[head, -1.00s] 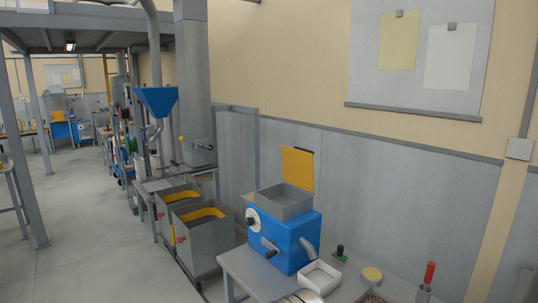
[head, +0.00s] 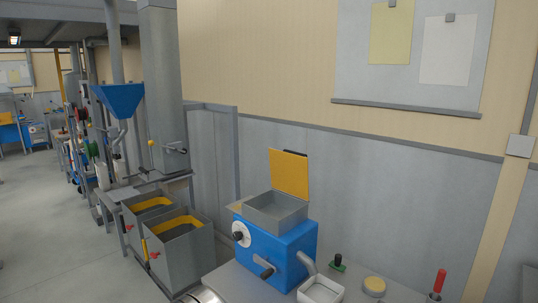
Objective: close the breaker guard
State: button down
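The blue breaker (head: 275,250) stands on a grey bench in the head view, right of centre at the bottom. An open-topped grey hopper (head: 275,211) sits on it. The yellow breaker guard (head: 290,174) stands up, leaning slightly, at the back of the hopper, so the hopper's top is uncovered. A dial (head: 241,233) and a crank handle (head: 264,270) are on the breaker's front, and a grey spout comes off its right side.
A white tray (head: 321,290) sits below the spout. A green-based knob (head: 338,262), a yellow round pad (head: 374,286) and a red-handled tool (head: 438,284) stand to the right. Two grey bins with yellow inside (head: 182,244) stand left. Open floor (head: 60,235) lies farther left.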

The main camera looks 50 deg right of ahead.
aim_at(288, 169)
jog(key=u, duration=0.1)
jog(key=i, duration=2.15)
jog(key=z, duration=0.55)
jog(key=i, duration=0.7)
jog(key=z, duration=0.75)
jog(key=i, duration=1)
jog(key=z, duration=0.55)
